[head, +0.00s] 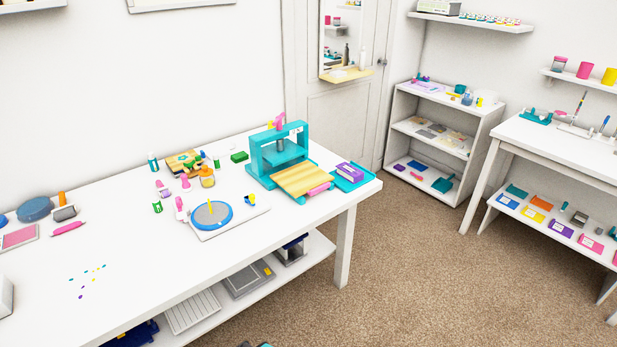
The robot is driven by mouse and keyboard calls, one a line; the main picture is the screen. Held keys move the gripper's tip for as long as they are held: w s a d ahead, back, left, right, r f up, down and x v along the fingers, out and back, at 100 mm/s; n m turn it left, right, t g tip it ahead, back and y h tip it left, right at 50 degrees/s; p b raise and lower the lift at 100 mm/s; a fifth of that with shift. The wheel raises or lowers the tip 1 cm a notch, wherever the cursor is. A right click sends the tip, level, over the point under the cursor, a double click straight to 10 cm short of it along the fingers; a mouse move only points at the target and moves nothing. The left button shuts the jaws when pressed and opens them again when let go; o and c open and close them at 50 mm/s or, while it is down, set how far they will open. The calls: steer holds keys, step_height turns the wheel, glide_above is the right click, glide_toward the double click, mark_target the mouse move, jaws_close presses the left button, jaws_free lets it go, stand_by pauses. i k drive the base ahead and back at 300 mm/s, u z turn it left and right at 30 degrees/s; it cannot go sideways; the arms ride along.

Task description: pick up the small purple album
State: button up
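A small purple block with pale page edges, which looks like the small purple album (350,171), lies on a blue tray (343,186) at the right end of the long white table. A teal press (278,152) with a yellow wooden board (301,179) stands just left of it. Other purple items are a labelled box (561,228) on the low right shelf and a small flat item (400,167) on the bottom of the white bookcase. My gripper is not clearly in view.
The long white table (150,250) carries a round blue-rimmed turntable (211,215), bottles and several small craft items. Carpeted floor (400,270) is open to the right of the table. A white bookcase (487,140) and a white desk (560,140) stand beyond it.

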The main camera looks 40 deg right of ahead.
mark_target(352, 175)
steer(key=z, duration=0.7)
steer(key=k, duration=0.7)
steer(key=z, duration=0.35)
steer(key=i, duration=0.5)
steer(key=z, duration=0.05)
